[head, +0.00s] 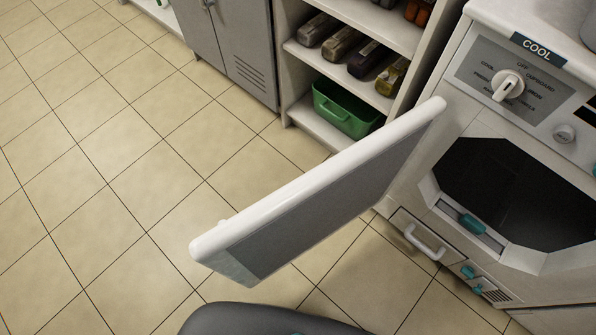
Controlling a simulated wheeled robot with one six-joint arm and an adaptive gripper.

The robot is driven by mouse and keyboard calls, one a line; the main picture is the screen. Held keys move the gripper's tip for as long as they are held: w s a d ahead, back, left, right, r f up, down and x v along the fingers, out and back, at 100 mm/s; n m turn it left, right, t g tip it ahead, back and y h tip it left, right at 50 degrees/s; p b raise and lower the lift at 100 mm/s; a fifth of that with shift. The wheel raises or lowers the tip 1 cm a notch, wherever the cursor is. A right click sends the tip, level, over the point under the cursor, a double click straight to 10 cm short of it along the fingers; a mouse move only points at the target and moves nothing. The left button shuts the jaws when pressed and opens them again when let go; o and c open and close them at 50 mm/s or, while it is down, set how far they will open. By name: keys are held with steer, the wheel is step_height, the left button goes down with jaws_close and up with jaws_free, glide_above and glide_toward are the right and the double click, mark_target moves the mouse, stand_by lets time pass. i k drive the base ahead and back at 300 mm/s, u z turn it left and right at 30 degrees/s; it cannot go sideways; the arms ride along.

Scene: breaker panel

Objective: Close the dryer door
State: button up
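The dryer (450,190) stands at the right, white with a dial panel and a "COOL" label on top. Its door (320,190) is wide open, swung out to the left of the dark octagonal drum opening (515,190). The door has a white rim and a grey inner panel, and its free end reaches toward the middle of the floor. My gripper is not in view.
A shelf unit (297,60) with several bottles (342,43) and a green bin (345,108) stands behind the door. A grey cabinet (228,45) is left of it. A drawer handle (425,243) is below the opening. Tiled floor (110,180) at left is clear.

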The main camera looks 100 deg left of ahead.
mark_target(247, 248)
steer(key=z, duration=0.05)
steer(key=k, duration=1.7)
steer(key=u, duration=1.2)
steer(key=k, duration=0.9)
steer(key=u, duration=0.25)
steer(key=i, duration=0.5)
